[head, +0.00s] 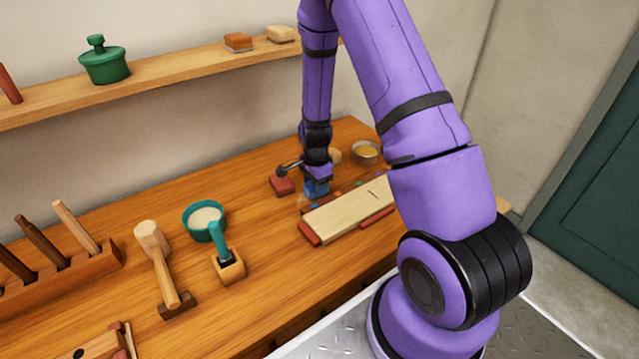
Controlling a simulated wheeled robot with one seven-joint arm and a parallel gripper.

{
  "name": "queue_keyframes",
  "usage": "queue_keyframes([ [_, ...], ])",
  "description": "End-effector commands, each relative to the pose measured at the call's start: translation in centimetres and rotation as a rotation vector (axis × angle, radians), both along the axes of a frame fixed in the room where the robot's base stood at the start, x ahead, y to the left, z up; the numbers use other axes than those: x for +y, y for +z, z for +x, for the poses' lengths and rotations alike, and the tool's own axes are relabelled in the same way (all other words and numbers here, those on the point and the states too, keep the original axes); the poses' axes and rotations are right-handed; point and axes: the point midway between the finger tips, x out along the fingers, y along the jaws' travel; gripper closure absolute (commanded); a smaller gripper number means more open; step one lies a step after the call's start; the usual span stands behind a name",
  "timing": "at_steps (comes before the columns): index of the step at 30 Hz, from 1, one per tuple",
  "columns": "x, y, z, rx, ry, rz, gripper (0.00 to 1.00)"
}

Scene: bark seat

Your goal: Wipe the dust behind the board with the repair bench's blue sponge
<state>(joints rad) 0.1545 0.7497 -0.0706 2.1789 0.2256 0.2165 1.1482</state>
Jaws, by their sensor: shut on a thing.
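My gripper (316,181) points down over the bench behind the board. It is shut on a blue sponge (316,189), which is low at the bench top; I cannot tell whether it touches the wood. The board (345,211) is a pale wooden plank resting on reddish supports, just in front of the sponge. A faint greyish patch that may be dust (301,199) shows to the left of the sponge. My arm hides the right end of the board and part of the area behind it.
A red block (281,184) lies close left of my gripper. A metal dish (366,152) stands behind the board. A shelf (190,75) runs above.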

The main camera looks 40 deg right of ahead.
Motion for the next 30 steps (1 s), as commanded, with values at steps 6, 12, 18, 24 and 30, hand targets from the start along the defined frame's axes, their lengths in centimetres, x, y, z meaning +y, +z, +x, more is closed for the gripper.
queue_keyframes([
  [6, 1.6, -0.2, -0.2, 0.006, 0.003, 0.003, 0.72],
  [12, 2.8, -0.4, -0.2, 0.007, 0.003, 0.004, 0.75],
  [18, 3.3, -0.4, -0.2, 0.008, 0.003, 0.004, 0.75],
  [24, 2.7, -0.4, -0.2, 0.008, 0.002, 0.004, 0.75],
  [30, 1.3, -0.4, -0.2, 0.007, -0.002, 0.002, 0.75],
])
